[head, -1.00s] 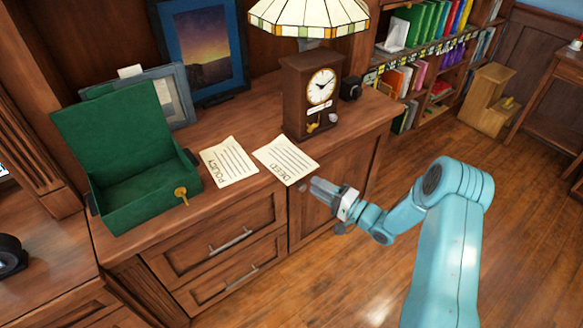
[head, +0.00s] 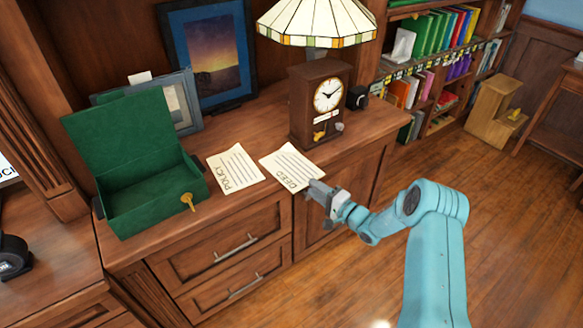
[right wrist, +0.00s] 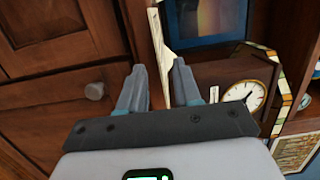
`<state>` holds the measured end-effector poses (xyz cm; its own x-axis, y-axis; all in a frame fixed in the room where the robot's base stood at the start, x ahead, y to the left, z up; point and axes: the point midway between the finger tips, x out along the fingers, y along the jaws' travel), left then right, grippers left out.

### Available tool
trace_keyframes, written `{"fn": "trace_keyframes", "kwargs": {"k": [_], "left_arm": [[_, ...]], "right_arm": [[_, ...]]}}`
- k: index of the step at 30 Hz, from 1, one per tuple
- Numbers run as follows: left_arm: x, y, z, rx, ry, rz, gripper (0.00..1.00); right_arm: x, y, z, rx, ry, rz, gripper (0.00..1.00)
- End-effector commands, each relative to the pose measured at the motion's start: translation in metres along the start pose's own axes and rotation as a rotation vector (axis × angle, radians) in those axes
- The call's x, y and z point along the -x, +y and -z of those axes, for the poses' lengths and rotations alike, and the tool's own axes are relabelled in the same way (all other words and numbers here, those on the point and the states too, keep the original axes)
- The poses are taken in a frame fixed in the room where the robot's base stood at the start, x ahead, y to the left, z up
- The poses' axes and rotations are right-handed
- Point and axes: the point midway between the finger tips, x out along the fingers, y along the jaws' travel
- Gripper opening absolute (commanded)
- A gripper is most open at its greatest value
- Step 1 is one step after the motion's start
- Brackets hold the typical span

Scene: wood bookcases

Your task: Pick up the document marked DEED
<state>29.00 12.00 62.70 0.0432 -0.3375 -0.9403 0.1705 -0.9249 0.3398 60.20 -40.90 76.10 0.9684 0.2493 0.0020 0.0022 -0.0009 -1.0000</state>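The document marked DEED (head: 291,164) lies flat on the cabinet top, its lettered end at the front edge. My right gripper (head: 316,190) is at that front edge, by the lower right corner of the DEED in the head view. In the right wrist view the gripper (right wrist: 158,80) is open, its two fingers apart. A cream paper (right wrist: 158,38), seen almost edge-on, reaches toward the gap between the fingertips. I cannot tell whether they touch it. My left gripper is out of view.
A paper marked POLICY (head: 236,167) lies left of the DEED. Further left stands an open green box (head: 150,205) with a key (head: 187,201). A clock (head: 318,100) and a lamp (head: 315,22) stand behind the DEED. The floor (head: 345,270) in front is clear.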

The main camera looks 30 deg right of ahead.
Motion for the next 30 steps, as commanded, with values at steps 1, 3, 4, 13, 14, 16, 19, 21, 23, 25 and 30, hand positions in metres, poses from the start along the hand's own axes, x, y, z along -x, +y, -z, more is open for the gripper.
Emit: {"fn": "trace_keyframes", "kwargs": {"k": [1, 3, 4, 13, 14, 16, 19, 21, 23, 25, 30], "left_arm": [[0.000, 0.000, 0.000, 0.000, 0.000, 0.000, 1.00], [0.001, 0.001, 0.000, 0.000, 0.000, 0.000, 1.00], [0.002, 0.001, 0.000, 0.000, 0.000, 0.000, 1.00], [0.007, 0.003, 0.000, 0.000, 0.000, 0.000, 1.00], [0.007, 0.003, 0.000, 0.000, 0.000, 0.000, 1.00], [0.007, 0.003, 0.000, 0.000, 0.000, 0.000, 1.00], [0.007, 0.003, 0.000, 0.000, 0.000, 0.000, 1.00], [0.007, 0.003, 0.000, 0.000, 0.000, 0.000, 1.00], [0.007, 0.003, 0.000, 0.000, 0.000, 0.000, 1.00], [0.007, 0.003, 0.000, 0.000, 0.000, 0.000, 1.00], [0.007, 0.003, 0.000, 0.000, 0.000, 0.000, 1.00]], "right_arm": [[-0.003, 0.000, -0.001, -0.001, 0.000, 0.000, 0.33], [-0.007, 0.000, -0.002, -0.001, 0.000, -0.001, 0.33], [-0.011, 0.000, -0.002, -0.001, 0.000, -0.001, 0.33], [-0.053, -0.001, -0.005, -0.001, 0.000, -0.001, 0.33], [-0.054, -0.001, -0.004, -0.001, 0.000, 0.000, 0.33], [-0.056, -0.001, -0.004, -0.001, 0.001, 0.000, 0.33], [-0.055, -0.001, -0.004, -0.001, 0.001, -0.001, 0.33], [-0.055, -0.001, -0.004, -0.001, 0.001, -0.001, 0.30], [-0.055, -0.001, -0.004, -0.001, 0.001, -0.001, 0.10], [-0.055, -0.001, -0.004, -0.001, 0.001, -0.001, 0.00], [-0.055, -0.001, -0.004, -0.001, 0.001, -0.001, 0.00]]}}
